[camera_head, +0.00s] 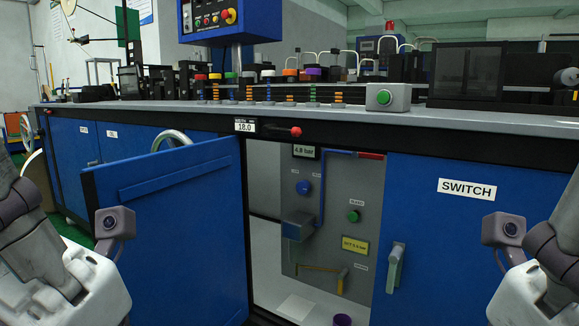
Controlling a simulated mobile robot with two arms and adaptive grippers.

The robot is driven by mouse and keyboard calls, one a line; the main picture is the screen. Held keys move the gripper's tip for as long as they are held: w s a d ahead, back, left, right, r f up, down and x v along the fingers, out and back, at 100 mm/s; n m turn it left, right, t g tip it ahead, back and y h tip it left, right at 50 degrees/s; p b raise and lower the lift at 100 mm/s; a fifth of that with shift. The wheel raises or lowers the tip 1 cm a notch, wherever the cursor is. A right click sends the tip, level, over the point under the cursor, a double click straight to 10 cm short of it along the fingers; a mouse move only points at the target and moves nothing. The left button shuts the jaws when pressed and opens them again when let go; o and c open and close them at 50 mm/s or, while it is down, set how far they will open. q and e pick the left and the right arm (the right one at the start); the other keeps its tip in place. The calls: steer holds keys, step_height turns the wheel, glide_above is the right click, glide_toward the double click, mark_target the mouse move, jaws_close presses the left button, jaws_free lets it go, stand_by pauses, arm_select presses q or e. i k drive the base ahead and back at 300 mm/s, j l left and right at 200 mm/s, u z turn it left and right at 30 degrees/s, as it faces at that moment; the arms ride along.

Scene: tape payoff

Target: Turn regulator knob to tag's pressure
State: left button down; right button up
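A blue round knob (303,187) sits on a grey panel (335,190) inside an open cabinet. I take it to be the regulator knob. Above it, a small display (304,152) appears to read 4.0 bar. A yellow tag (354,246) on the lower right of the panel carries a small pressure setting; its digits are too small to read surely. My two arms show at the lower left and lower right edges, both apart from the panel. The fingers of both grippers are out of the picture.
The blue cabinet door (175,230) stands open to the left. A shut door marked SWITCH (470,220) with a grey handle (396,268) is at right. A green knob (353,215), a blue box (297,225) and a yellow lever (342,280) share the panel.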

mark_target(303, 186)
steer(key=i+l+z, duration=0.15)
steer(key=i, duration=0.3)
steer(key=i+z, duration=0.2)
steer(key=i, duration=0.3)
